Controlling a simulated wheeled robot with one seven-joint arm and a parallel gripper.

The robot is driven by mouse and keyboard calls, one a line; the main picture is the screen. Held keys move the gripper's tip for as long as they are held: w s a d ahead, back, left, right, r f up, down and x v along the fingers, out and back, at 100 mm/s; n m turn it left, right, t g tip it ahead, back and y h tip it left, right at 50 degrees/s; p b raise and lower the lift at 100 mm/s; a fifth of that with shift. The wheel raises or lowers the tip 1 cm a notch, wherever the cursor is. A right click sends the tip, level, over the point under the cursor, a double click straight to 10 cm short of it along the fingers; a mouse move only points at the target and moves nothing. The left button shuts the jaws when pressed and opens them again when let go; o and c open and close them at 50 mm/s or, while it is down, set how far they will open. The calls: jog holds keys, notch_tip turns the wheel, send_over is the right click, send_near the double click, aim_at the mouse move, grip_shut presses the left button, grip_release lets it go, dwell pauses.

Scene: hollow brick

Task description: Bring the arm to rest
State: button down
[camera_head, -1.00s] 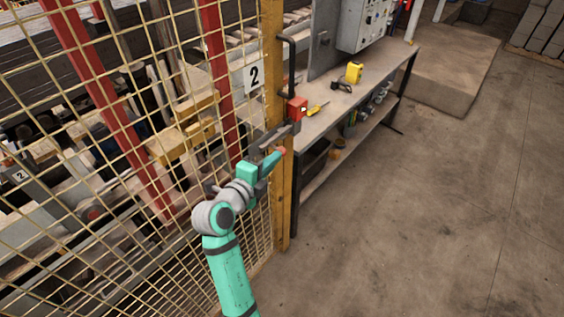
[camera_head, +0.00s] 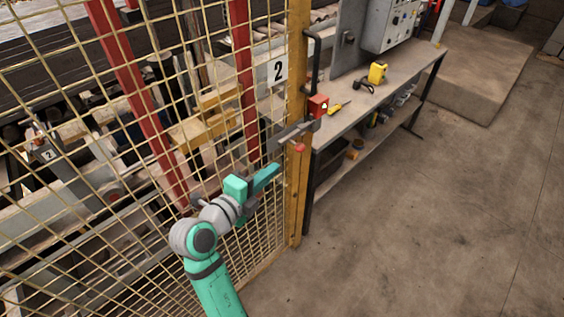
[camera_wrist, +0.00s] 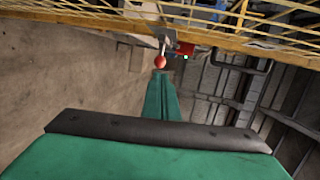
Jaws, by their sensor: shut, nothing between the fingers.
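My gripper (camera_head: 276,169) is shut and empty at the end of my teal arm. It points at the yellow gate post in the head view. It stands a little short of the red ball knob (camera_head: 300,147) of the gate's latch (camera_head: 292,130), with a gap between them in that view. In the wrist view my shut fingers (camera_wrist: 160,78) reach forward, and the red knob (camera_wrist: 159,61) shows just past their tip. Whether they touch there I cannot tell.
A red box (camera_head: 318,106) sits on the yellow post (camera_head: 296,200). A workbench (camera_head: 378,103) holds a yellow tool (camera_head: 377,72). The concrete floor (camera_head: 430,220) at right is clear.

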jog(key=shift+v, duration=1.85)
jog(key=shift+s+d+f, duration=0.1)
jog(key=s+f+n+t+y, duration=0.1)
jog(key=s+f+n+y, duration=0.4)
jog(key=f+n, duration=0.45)
jog(key=s+f+n+t+y, duration=0.1)
jog(key=s+f+n+y, duration=0.2)
jog(key=s+f+n, duration=0.55)
jog(key=s+d+n+y, duration=0.1)
jog(key=s+n, duration=0.6)
jog(key=s, duration=1.4)
jog(key=shift+s+d+f+t+y, duration=0.2)
jog(key=shift+d+f+t+y, duration=0.15)
jog(key=shift+d, duration=0.55)
jog(key=shift+r, duration=0.1)
